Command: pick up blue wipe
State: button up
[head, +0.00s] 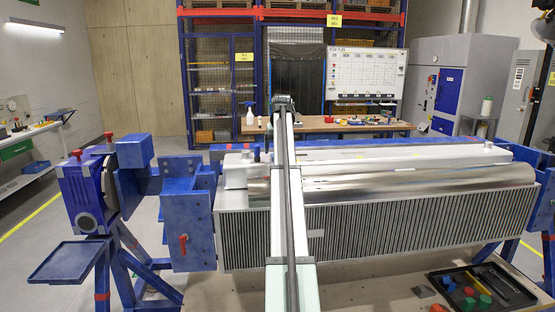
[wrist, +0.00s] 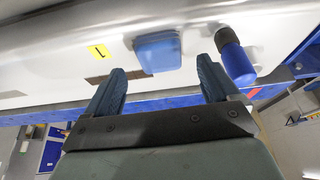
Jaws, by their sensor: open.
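In the wrist view, a flat, rounded blue square (wrist: 157,52) lies against a pale metal surface and looks like the blue wipe, though I cannot be sure. My gripper (wrist: 159,80) is open, its two dark blue fingers spread with nothing between the tips. The blue square appears beyond the fingertips, between them and apart from them. In the head view my arm stretches forward over the large finned metal unit (head: 400,222). My fingers and the blue square cannot be made out there.
A blue-capped cylinder (wrist: 235,58) stands close beside the right finger in the wrist view. A yellow label (wrist: 99,51) is on the pale surface. The blue jig frame (head: 188,215) holds the unit's left end. A black tray (head: 482,287) with coloured parts lies front right.

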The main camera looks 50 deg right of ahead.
jog(key=shift+x, duration=1.45)
jog(key=shift+a, duration=0.1)
jog(key=shift+c, duration=0.4)
jog(key=c, duration=1)
